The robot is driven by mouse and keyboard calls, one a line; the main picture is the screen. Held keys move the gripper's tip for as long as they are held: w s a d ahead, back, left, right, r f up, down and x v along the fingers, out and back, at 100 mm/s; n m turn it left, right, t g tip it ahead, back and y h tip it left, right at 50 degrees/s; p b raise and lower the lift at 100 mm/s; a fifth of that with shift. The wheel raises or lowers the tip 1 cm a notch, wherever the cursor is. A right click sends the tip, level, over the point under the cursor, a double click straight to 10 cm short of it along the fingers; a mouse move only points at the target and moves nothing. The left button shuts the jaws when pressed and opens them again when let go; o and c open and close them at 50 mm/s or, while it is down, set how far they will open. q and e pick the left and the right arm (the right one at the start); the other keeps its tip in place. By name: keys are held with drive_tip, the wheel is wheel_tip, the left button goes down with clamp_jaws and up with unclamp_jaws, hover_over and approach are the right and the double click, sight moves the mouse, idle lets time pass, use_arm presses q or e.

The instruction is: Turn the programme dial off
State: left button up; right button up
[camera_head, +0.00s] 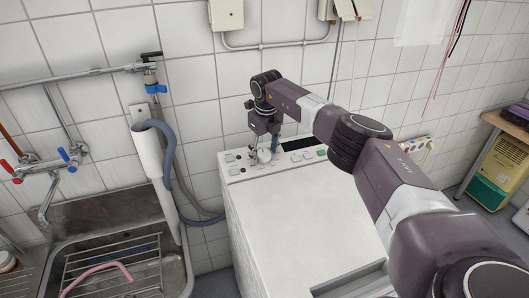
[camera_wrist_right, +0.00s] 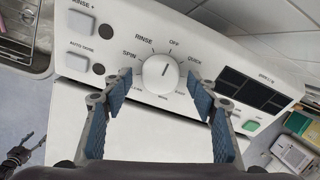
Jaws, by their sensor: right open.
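The programme dial (camera_wrist_right: 167,74) is a round white knob on the washer's panel, with a dark line on its face. The labels OFF, QUICK, RINSE and SPIN surround it. I cannot tell for sure which end of the line is the pointer; it lies roughly along the OFF direction. In the head view the dial (camera_head: 264,156) shows small below my right gripper (camera_head: 272,142). My right gripper (camera_wrist_right: 160,78) is open, one finger on each side of the dial, with gaps visible. A dark jointed shape (camera_wrist_right: 18,157) at lower left looks like my left gripper; its fingers are unclear.
The white top-panel washer (camera_head: 290,215) stands against the tiled wall. Buttons (camera_wrist_right: 78,63), a dark display (camera_wrist_right: 250,90) and a green button (camera_wrist_right: 250,125) flank the dial. A metal sink (camera_head: 120,225) and grey hose (camera_head: 170,165) are at left.

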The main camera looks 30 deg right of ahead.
wheel_tip(320, 180, up, 12)
drive_tip(key=s, duration=0.2)
drive_tip(key=shift+a+f, duration=0.2)
drive_tip(key=shift+a, duration=0.25)
